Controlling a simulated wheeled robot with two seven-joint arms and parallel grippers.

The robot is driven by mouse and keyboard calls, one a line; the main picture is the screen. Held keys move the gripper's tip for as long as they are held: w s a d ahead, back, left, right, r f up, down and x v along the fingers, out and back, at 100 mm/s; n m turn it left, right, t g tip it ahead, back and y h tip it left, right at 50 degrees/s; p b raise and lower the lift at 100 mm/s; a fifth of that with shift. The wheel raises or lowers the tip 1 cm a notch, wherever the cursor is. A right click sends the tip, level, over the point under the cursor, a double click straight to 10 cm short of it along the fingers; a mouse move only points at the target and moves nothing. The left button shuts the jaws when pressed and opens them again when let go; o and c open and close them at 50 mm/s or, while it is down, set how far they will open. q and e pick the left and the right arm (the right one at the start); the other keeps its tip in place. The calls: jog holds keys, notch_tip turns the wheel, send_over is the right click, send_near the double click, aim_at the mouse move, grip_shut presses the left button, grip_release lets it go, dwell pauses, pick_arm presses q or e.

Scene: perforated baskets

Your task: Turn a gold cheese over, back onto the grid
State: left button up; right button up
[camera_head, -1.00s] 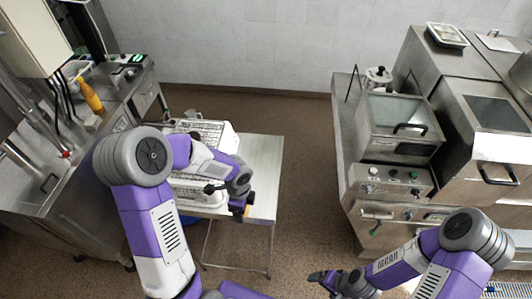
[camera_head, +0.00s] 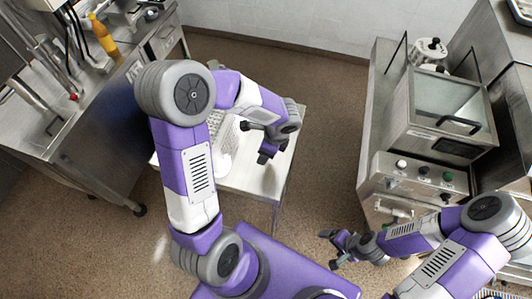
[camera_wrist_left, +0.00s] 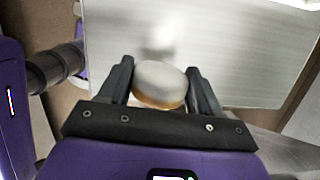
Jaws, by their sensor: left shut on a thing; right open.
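The cheese (camera_wrist_left: 160,83) is held between the two fingers of my left gripper (camera_wrist_left: 160,86) in the left wrist view. It is round, with a pale grey-white face and a golden-brown lower edge, above a pale metal surface. In the head view my left gripper (camera_head: 266,155) is over the right part of the small steel table (camera_head: 250,180), and the cheese cannot be made out there. A white perforated basket (camera_head: 228,148) stands on that table, mostly hidden by my left arm. My right gripper (camera_head: 332,249) is open and empty over the floor.
A steel counter (camera_head: 105,130) with an orange bottle (camera_head: 103,35) stands at the left. A steel appliance (camera_head: 430,110) with knobs stands at the right. Brown floor (camera_head: 325,130) lies clear between the table and the appliance.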

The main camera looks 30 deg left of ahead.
aim_at(268, 165)
pick_arm(q)
jog(key=y+b, duration=0.1)
jog(key=f+y+b, duration=0.1)
jog(key=y+b, duration=0.2)
jog(key=b, duration=0.1)
jog(key=shift+d+f+y, duration=0.25)
jog(key=shift+f+y, duration=0.05)
jog(key=shift+y, duration=0.1)
notch_tip(268, 165, down, 3)
jog(key=y+b, duration=0.4)
jog(key=b, duration=0.1)
jog(key=shift+d+f+b, duration=0.1)
jog(key=shift+f+b, duration=0.1)
jog(key=shift+b, duration=0.15)
jog(key=shift+f+g+y+b, duration=0.3)
jog(key=shift+y+b, duration=0.4)
jog(key=shift+y, duration=0.4)
jog(key=shift+r+y, duration=0.1)
jog(key=shift+y, duration=0.2)
jog(key=shift+f+b, duration=0.35)
jog(key=shift+f, duration=0.1)
jog(key=o, duration=1.2)
jog(key=shift+o, duration=0.2)
